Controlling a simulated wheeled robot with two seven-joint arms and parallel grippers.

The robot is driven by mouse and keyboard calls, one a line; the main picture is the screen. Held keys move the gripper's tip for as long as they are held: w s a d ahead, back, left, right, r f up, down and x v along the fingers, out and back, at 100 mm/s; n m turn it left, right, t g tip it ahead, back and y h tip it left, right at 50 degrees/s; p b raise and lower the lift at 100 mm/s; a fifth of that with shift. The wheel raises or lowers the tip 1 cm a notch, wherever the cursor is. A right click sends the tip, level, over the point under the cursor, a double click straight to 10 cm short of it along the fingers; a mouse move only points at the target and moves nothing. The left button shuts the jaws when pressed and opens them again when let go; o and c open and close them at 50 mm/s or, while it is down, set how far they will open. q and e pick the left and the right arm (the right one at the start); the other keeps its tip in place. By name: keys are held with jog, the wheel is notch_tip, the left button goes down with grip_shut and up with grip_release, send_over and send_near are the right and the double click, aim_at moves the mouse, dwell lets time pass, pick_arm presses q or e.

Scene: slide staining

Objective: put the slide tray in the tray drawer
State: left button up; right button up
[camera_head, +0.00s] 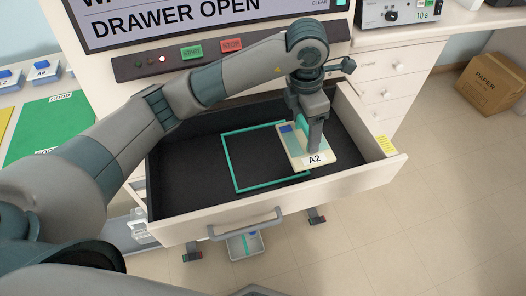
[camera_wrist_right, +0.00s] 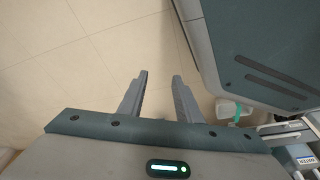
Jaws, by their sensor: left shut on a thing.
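The slide tray (camera_head: 325,156), pale with a white label reading A2 and a blue patch, is in the head view over the right part of the open tray drawer (camera_head: 372,180). My left gripper (camera_head: 312,146) is shut on it from above. The tray overlaps the right edge of a green square outline (camera_head: 238,188) on the dark drawer floor. I cannot tell whether the tray touches the floor. My right gripper (camera_wrist_right: 154,92) shows in the right wrist view with its two fingers apart and nothing between them, above the tiled floor.
The machine's screen above the drawer reads DRAWER OPEN, with START (camera_head: 192,52) and STOP (camera_head: 231,45) buttons below. A green mat (camera_head: 50,125) lies at the left. A paper box (camera_head: 492,85) stands on the floor at the right. The left of the drawer is empty.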

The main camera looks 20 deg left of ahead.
pick_arm(q)
jog(key=a+f, duration=0.2)
jog(key=a, duration=0.2)
jog(key=w+a+f+p, duration=0.1)
jog(key=a+f, duration=0.1)
jog(key=a, duration=0.1)
jog(key=a+f+p, duration=0.1)
jog(key=a+f, duration=0.2)
jog(key=a, duration=0.1)
jog(key=shift+w+a, duration=0.2)
jog(key=shift+a, duration=0.1)
pick_arm(e)
jog(key=shift+w+a+r+t+y, duration=0.15)
jog(key=shift+w+a+r+t, duration=0.2)
jog(key=shift+w+a, duration=0.2)
jog(key=shift+w+a+r+t+y, duration=0.2)
jog(key=shift+w+a+t, duration=0.15)
jog(key=shift+w+a, duration=0.2)
